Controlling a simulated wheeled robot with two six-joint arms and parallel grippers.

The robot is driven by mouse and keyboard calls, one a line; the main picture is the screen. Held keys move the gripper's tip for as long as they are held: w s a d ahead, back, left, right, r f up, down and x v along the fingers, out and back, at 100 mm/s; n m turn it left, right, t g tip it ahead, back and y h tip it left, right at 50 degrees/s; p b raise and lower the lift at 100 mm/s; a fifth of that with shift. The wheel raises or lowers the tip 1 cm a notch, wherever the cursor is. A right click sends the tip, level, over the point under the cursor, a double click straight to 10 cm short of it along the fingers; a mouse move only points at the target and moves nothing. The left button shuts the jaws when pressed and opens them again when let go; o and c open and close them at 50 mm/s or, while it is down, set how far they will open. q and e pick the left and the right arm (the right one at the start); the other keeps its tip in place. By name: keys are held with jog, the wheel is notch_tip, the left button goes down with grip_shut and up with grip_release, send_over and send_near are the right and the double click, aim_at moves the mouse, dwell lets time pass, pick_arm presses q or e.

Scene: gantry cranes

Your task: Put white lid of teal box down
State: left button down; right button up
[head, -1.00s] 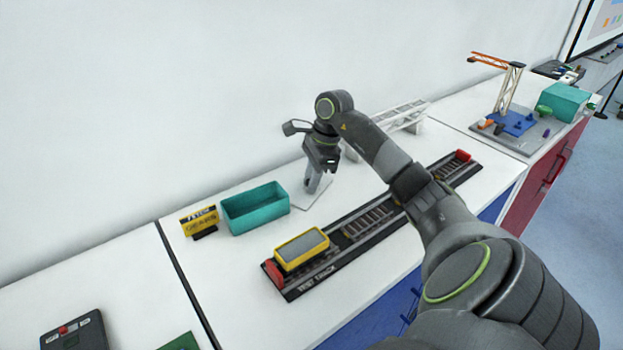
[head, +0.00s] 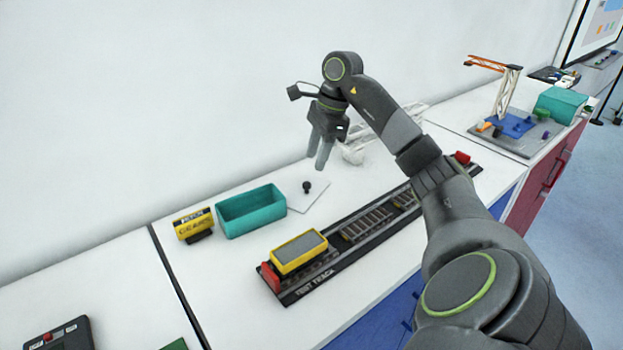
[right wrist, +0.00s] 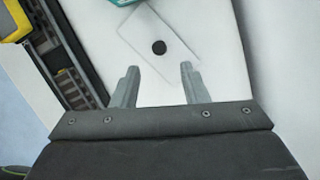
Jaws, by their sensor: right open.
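The white lid (head: 312,197) with a black knob lies flat on the white counter, just right of the open teal box (head: 252,211). In the right wrist view the lid (right wrist: 172,32) shows ahead of the fingers, with its round black knob between their lines; a corner of the teal box (right wrist: 122,2) shows at the top edge. My right gripper (head: 321,166) is open and empty, above and behind the lid and apart from it. It also shows in the right wrist view (right wrist: 159,72). My left gripper is not in view.
A test track (head: 350,242) with a yellow wagon (head: 299,252) lies in front of the lid. A yellow sign block (head: 194,224) stands left of the box. A white lattice piece (head: 356,152) is behind my right arm. A crane model (head: 508,100) stands far right.

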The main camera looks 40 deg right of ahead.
jog(key=shift+p+v, duration=1.3)
jog(key=shift+v, duration=0.9)
jog(key=shift+f, duration=0.1)
